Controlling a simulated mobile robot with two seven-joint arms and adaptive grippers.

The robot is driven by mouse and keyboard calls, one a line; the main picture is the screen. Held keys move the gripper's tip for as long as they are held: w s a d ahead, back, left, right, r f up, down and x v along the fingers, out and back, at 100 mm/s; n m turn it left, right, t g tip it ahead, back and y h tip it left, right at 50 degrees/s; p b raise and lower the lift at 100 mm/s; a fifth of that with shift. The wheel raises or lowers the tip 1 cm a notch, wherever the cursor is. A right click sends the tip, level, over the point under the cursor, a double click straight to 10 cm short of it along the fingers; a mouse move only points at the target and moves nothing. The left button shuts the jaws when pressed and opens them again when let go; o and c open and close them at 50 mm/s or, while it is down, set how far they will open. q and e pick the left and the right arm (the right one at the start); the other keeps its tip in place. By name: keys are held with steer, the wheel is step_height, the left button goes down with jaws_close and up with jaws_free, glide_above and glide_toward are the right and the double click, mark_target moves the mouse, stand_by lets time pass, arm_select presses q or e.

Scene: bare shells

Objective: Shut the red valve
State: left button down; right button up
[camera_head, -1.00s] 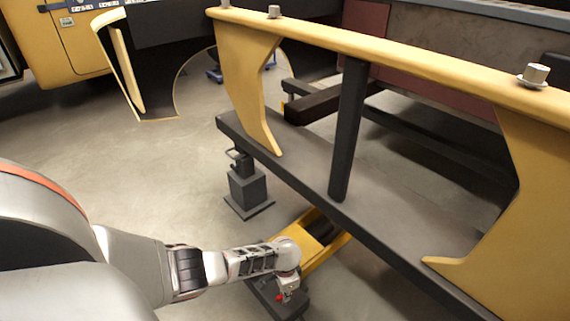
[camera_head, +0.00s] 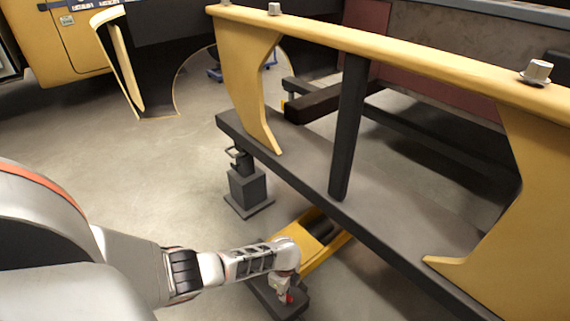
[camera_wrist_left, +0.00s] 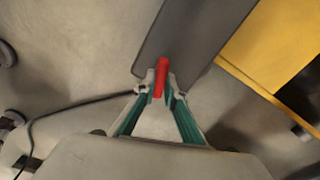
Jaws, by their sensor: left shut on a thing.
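The red valve (camera_wrist_left: 161,78) shows in the left wrist view as a narrow red handle between my left fingertips. In the head view only a small red part of the valve (camera_head: 289,299) shows at the bottom centre, beside the fingers. My left gripper (camera_wrist_left: 160,92) is shut on the red handle; its fingers touch it from both sides. In the head view my left gripper (camera_head: 281,286) points down above a dark grey base (camera_head: 270,300). Most of the valve's body is hidden. My right gripper is not in view.
A yellow floor piece (camera_head: 300,258) lies just behind the gripper. A long dark beam (camera_head: 300,178) with yellow uprights crosses above it to the right. A dark jack-like stand (camera_head: 247,188) is behind. A dark cable (camera_wrist_left: 80,105) runs along the floor. Open floor lies at left.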

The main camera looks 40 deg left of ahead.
arm_select(q)
steer(key=shift+s+a+f+m, duration=0.1)
steer(key=shift+m, duration=0.85)
steer(key=shift+s+a+f+m, duration=0.1)
steer(key=shift+m, duration=0.85)
steer(key=shift+r, duration=0.1)
steer(key=c, duration=2.1)
jaws_free()
steer(key=shift+w, duration=0.1)
steer(key=shift+d+r, duration=0.1)
steer(key=shift+w+r, duration=0.1)
steer(key=shift+r, duration=0.35)
step_height(320, 180, up, 11)
